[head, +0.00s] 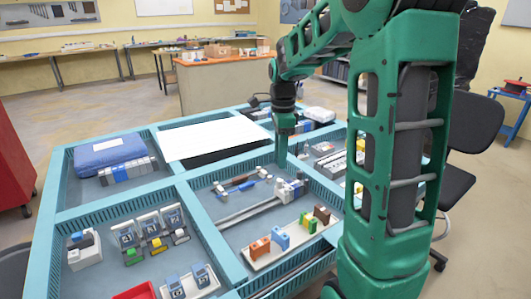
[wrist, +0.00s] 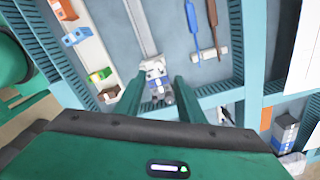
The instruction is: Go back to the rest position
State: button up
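My gripper (head: 283,152) points down over the teal compartment tray (head: 122,208), near the tray's middle divider. In the wrist view its two green fingers (wrist: 159,92) stand apart, with nothing held between them. Beyond and between the fingertips, a small white and blue part (wrist: 155,72) sits on a grey rail; it also shows in the head view (head: 291,188). I cannot tell how far the fingertips are above it. No rest position is marked in the frames.
A board with orange, blue, green and brown terminal blocks (head: 281,238) lies in the front compartment. Socket modules (head: 152,230) stand to its left. A blue case (head: 110,150) and a white panel (head: 212,137) are farther back. A black chair (head: 470,150) stands right.

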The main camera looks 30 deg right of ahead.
jog(key=s+a+n, duration=0.1)
jog(key=s+n, duration=0.4)
jog(key=s, duration=0.4)
jog(key=s+a+f+n, duration=0.1)
jog(key=s+n, duration=0.5)
jog(key=s, duration=0.4)
jog(key=s+a+f+n, duration=0.1)
jog(key=s+n, duration=0.4)
jog(key=s, duration=0.4)
jog(key=shift+s+a+f+n, duration=0.15)
jog(key=shift+s+f+n, duration=0.05)
jog(key=shift+s+n, duration=0.1)
